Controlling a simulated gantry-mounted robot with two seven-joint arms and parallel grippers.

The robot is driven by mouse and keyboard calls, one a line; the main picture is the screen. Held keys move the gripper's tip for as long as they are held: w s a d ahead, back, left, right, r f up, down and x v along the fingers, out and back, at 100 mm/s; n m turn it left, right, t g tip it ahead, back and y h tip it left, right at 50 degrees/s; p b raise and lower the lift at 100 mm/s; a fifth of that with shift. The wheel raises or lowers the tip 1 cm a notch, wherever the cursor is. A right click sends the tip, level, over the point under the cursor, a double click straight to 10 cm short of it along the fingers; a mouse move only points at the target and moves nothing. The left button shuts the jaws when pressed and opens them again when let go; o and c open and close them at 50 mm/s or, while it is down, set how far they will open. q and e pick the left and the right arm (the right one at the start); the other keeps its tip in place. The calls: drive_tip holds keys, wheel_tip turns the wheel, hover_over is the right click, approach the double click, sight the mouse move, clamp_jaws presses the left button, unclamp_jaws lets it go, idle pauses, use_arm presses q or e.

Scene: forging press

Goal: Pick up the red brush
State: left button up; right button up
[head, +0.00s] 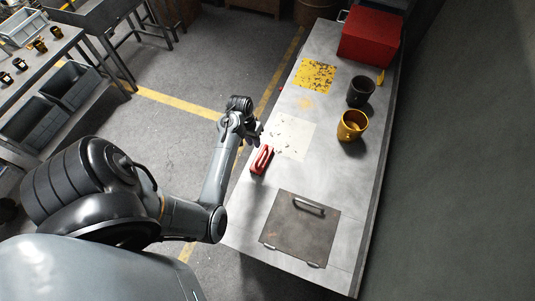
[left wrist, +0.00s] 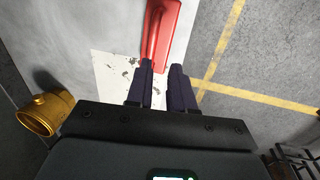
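The red brush (head: 262,160) lies on the metal table (head: 344,168), by its left edge and at the near corner of a white sheet (head: 291,136). In the left wrist view the red brush (left wrist: 160,38) lies just beyond the fingertips, its far end cut off by the frame. My left gripper (head: 258,130) is near the table's left edge, beside the white sheet and a little beyond the brush. In the left wrist view its two dark fingers (left wrist: 161,68) stand apart with nothing between them. My right gripper is not in view.
A gold mug (head: 352,125) and a dark mug (head: 360,91) stand on the table's right side. A red box (head: 370,36) is at the far end, near a yellow speckled sheet (head: 315,76). A metal plate with a handle (head: 300,228) lies at the near end.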

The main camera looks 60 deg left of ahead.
sight(262, 152)
use_arm(q)
drive_tip(key=shift+w+d+f, duration=0.2)
drive_tip(key=shift+w+f, duration=0.1)
drive_tip(key=shift+f, duration=0.55)
drive_tip(key=shift+w+d+f, duration=0.15)
drive_tip(key=shift+w+f, duration=0.2)
drive_tip(key=shift+f, duration=0.45)
drive_tip(key=shift+w+d+f, duration=0.2)
drive_tip(key=shift+w+f, duration=0.1)
drive_tip(key=shift+f, duration=0.55)
drive_tip(key=shift+p+x, duration=0.45)
drive_tip(key=shift+x, duration=1.95)
drive_tip(key=shift+w, duration=0.1)
drive_tip(key=shift+c, duration=0.5)
clamp_jaws()
